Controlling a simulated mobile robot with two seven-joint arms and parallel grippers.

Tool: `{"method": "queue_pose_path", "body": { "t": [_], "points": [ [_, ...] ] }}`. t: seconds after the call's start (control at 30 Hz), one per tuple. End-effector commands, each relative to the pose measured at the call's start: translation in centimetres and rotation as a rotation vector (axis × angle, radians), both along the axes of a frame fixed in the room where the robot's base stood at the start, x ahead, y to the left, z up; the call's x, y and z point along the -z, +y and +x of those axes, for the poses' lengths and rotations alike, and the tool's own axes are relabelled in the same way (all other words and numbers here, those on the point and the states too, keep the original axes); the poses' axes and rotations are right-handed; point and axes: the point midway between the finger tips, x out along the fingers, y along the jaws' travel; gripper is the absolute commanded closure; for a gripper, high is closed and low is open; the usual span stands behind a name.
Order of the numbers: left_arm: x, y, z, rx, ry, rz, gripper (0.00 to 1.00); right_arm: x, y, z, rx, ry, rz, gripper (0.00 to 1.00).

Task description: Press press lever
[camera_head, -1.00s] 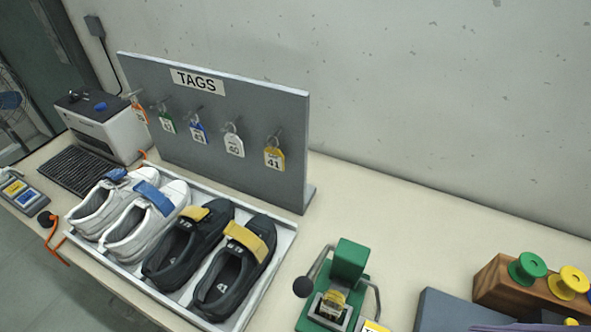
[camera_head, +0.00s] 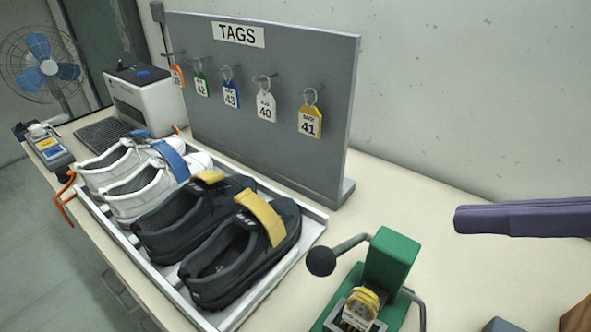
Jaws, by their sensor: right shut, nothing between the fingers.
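The green press (camera_head: 390,262) stands on the table at the lower right of the head view. Its grey press lever (camera_head: 350,245) runs from the green body to a black ball knob (camera_head: 320,261) on the left. A yellow piece (camera_head: 364,299) sits in the press's metal holder at the front. My right gripper (camera_head: 462,219) reaches in from the right edge as a purple, closed shape. It is empty, to the right of the press and apart from the lever. My left gripper is out of view.
A white tray (camera_head: 238,318) of white and black shoes lies left of the press. A grey TAGS board (camera_head: 345,150) with hanging tags stands behind the tray. A wooden block (camera_head: 578,318) shows at the lower right corner. The table behind the press is clear.

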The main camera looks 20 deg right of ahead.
Motion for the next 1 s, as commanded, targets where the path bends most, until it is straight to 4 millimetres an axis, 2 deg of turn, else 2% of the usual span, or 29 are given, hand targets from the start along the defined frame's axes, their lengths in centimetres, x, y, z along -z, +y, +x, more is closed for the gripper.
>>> {"method": "queue_pose_path", "body": {
  "t": [0.23, 0.4, 0.77, 0.83, 1.0],
  "points": [
    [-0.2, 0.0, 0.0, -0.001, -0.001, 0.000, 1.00, 0.1, 0.3, 0.3, 0.001, 0.001, 0.001, 1.00],
    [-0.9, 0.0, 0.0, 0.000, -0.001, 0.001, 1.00, 0.9, 1.9, 1.7, -0.001, 0.000, 0.004, 1.00],
    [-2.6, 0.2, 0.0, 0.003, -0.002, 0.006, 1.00, 4.4, 6.9, 6.3, -0.002, 0.002, 0.003, 1.00],
    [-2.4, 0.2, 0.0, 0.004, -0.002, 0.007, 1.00, 5.9, 7.2, 6.2, 0.002, 0.006, 0.004, 1.00],
    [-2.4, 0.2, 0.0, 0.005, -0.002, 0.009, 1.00, 7.7, 7.9, 6.2, 0.000, 0.004, 0.002, 1.00]
  ]
}}
